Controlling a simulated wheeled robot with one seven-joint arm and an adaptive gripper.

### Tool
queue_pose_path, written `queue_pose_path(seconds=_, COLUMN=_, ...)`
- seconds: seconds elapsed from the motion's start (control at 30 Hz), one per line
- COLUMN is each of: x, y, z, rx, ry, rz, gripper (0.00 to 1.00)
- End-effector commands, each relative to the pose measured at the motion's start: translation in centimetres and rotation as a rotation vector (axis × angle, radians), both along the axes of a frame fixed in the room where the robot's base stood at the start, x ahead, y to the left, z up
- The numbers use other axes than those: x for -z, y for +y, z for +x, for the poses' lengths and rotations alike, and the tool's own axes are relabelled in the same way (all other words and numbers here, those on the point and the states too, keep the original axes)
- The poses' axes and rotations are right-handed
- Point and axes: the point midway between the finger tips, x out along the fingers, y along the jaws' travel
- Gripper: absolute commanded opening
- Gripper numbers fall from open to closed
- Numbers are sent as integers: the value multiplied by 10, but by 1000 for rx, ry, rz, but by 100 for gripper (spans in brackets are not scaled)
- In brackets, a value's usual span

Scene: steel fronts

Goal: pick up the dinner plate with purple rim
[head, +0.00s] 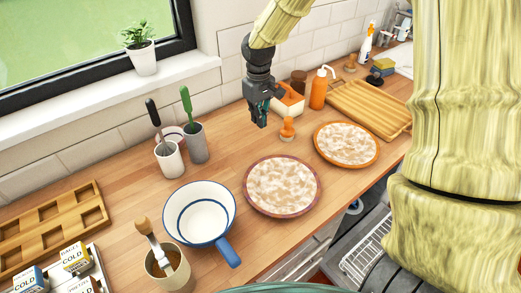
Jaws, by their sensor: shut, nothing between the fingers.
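The dinner plate with the purple rim (283,186) lies flat on the wooden counter in the middle of the head view. Its rim looks dark reddish purple and its face is mottled tan and white. A second plate (347,144) of the same mottled look, with an orange rim, lies to its right and farther back. My gripper (262,122) points down above the counter, behind the purple-rimmed plate and apart from it. It is shut and empty.
A white pan with a blue handle (200,214) stands left of the purple-rimmed plate. An orange-brown stamp-like object (288,128) stands close to my gripper. An orange bottle (320,88) and a wooden rack (368,108) are behind. Utensil cups (169,158) stand left.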

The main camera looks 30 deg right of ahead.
Motion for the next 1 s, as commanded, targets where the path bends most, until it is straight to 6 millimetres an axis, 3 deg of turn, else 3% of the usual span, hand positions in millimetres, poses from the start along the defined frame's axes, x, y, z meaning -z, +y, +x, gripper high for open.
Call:
queue_pose_path(seconds=0.03, x=9, y=0, z=0, rx=0, ry=0, rz=0, gripper=0)
queue_pose_path(seconds=0.37, x=24, y=0, z=0, rx=-2, ry=2, rz=0, gripper=0)
queue_pose_path(seconds=1.0, x=102, y=0, z=0, rx=-1, ry=2, rz=0, gripper=0)
